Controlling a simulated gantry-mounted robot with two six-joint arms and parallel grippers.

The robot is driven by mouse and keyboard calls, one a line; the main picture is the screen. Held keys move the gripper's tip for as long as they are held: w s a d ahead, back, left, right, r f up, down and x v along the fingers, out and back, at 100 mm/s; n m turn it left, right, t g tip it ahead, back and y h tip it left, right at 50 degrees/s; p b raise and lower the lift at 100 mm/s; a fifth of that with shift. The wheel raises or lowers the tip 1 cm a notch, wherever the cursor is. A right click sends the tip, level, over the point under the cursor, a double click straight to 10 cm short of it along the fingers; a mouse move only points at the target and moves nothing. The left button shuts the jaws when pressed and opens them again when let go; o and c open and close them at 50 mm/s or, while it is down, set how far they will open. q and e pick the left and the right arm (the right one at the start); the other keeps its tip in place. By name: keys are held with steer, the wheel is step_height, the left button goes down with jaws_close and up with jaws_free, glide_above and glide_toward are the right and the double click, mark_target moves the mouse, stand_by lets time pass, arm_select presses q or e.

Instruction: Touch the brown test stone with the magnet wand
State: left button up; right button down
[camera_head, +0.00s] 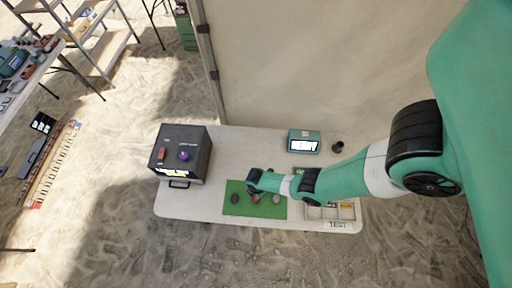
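My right arm comes in from the right, with its dark gripper (254,186) low over the green mat (240,209) on the white table. The fingers are small and partly hidden by the wrist, so I cannot tell whether they are open or shut. A small red piece (255,198) shows just below the gripper; I cannot tell whether it is part of the magnet wand. A dark stone (234,198) lies on the mat left of the gripper. A paler grey-brown stone (276,199) lies right of it. I cannot tell which is the brown test stone. My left gripper is out of view.
A black box (194,166) with a purple knob stands at the table's left. A teal device (304,141) with a lit screen and a small dark cup (338,146) stand at the back right. A compartment tray (346,211) marked TEST is at the front right, partly under my arm.

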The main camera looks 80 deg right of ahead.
steer(key=shift+f, duration=0.3)
stand_by(0.4)
stand_by(1.0)
step_height(320, 180, up, 7)
steer(key=p, duration=0.6)
steer(key=shift+r+p, duration=0.1)
steer(key=shift+p, duration=0.25)
